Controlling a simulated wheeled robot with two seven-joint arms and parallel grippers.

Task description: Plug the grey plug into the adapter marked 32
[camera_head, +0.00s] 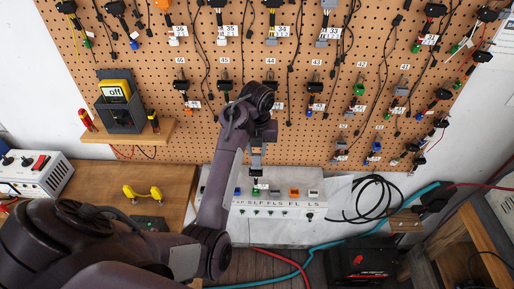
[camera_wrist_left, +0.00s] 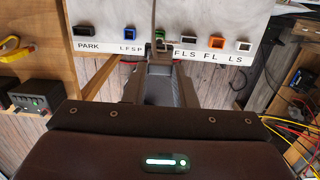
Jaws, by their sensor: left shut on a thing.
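My left gripper (camera_head: 256,164) reaches down in front of the white panel (camera_head: 230,222) below the pegboard. My right gripper is not in view.
Several hanging cables and connectors crowd the pegboard (camera_head: 290,70). A yellow meter (camera_head: 115,92) stands on a wooden shelf (camera_head: 140,132) at left. Black cable coils (camera_head: 372,198) lie at the panel's right. A red-and-black box (camera_head: 362,264) stands on the floor.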

